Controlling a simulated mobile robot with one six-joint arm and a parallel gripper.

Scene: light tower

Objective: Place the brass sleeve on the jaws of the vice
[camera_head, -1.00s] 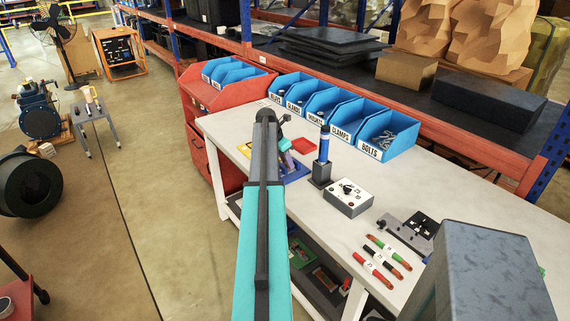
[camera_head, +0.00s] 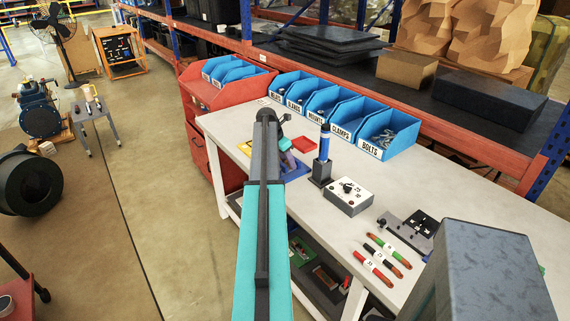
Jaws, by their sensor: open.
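I cannot make out the brass sleeve or a vice for certain; both are too small or hidden behind my arm. My teal and dark arm reaches over the left end of the pale workbench (camera_head: 330,225). My gripper (camera_head: 288,160) is small and partly hidden by the arm, over or near a blue tray (camera_head: 297,173). It is open; I see nothing clearly held in it. A dark block (camera_head: 321,173) with an upright blue and black cylinder (camera_head: 324,143) stands to its right.
Blue labelled bins (camera_head: 385,143) line the bench's back.

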